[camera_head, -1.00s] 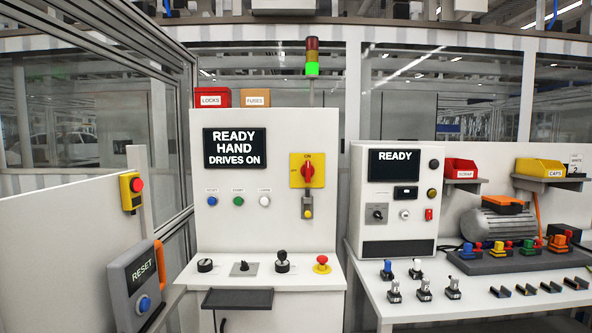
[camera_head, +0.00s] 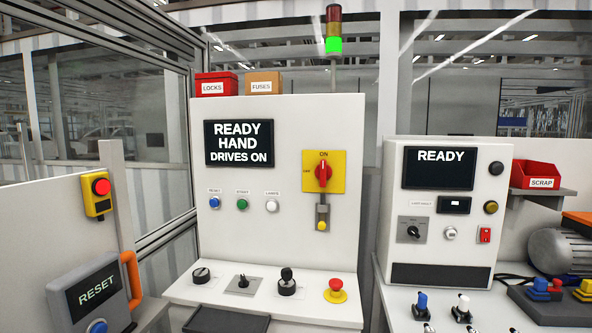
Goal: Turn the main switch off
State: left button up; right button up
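The main switch (camera_head: 323,172) is a red rotary handle on a yellow plate, on the right part of the white control cabinet (camera_head: 290,125). Its handle stands upright, in line with the "ON" mark at the top; a mark at the plate's left side is too small to read surely. A small grey fitting with a yellow knob (camera_head: 322,224) hangs just below the plate. The cabinet's display (camera_head: 239,143) reads "READY HAND DRIVES ON". The stack light (camera_head: 334,45) glows green. Neither of my grippers shows in the head view.
The sloped desk below carries black selectors (camera_head: 287,281) and a red emergency stop (camera_head: 336,290). A grey RESET box (camera_head: 88,290) stands at left. A second panel (camera_head: 440,215) with a "READY" display stands at right. The space before the main switch looks clear.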

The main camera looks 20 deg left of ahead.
aim_at(323, 171)
jog(key=i+l+u, duration=0.15)
jog(key=i+u, duration=0.15)
jog(key=u, duration=0.15)
jog(key=i+l+u, duration=0.25)
jog(key=u, duration=0.2)
jog(key=i+l+u, duration=0.55)
jog(key=l, duration=0.15)
jog(key=k, duration=0.1)
